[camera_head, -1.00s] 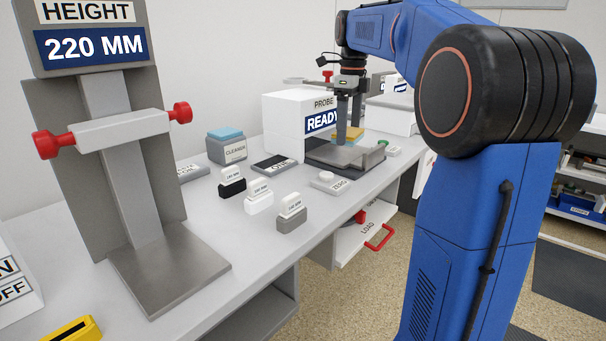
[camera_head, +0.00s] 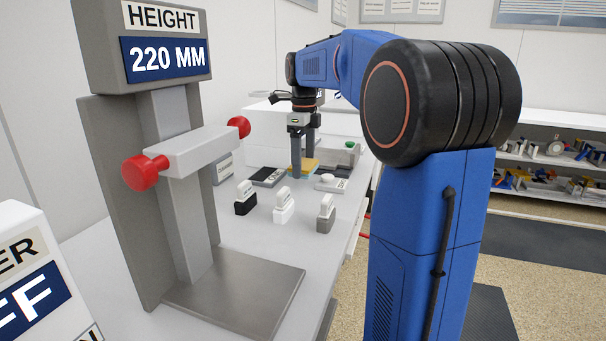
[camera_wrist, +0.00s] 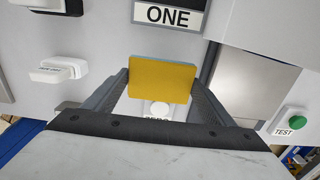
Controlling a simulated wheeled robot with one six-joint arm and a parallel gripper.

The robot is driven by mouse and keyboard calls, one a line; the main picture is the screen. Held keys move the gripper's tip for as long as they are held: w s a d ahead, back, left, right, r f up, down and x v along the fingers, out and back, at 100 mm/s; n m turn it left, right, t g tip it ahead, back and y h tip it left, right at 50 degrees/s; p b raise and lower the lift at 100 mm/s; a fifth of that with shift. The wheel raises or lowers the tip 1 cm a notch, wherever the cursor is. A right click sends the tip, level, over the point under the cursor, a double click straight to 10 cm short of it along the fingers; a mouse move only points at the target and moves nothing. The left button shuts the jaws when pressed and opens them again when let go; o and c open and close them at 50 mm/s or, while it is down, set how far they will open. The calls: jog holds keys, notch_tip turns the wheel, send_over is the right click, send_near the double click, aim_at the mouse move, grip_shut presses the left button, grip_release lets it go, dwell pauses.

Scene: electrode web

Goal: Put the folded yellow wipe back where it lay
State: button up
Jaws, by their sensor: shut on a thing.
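The folded yellow wipe (camera_head: 308,164) is held between the fingers of my gripper (camera_head: 303,168) over the bench. A light blue part shows just below it in the head view. In the wrist view the wipe (camera_wrist: 162,79) is a flat yellow rectangle between the two dark fingers of my gripper (camera_wrist: 160,85), which are shut on it. A white round button (camera_wrist: 159,108) shows just below it in the picture, its label partly hidden. How high the wipe is above the bench I cannot tell.
A dark pad (camera_head: 267,176) lies left of my gripper; its label reads ONE in the wrist view (camera_wrist: 168,15). Several stamp-like blocks (camera_head: 284,206) stand nearer. The height stand (camera_head: 235,290) fills the left. A green TEST button (camera_wrist: 297,121) is at right in the wrist view.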

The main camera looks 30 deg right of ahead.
aim_at(304, 164)
jog(key=shift+f, duration=1.9)
jog(key=shift+f, duration=0.1)
jog(key=o, duration=1.1)
notch_tip(304, 164, up, 12)
jog(key=shift+r, duration=0.1)
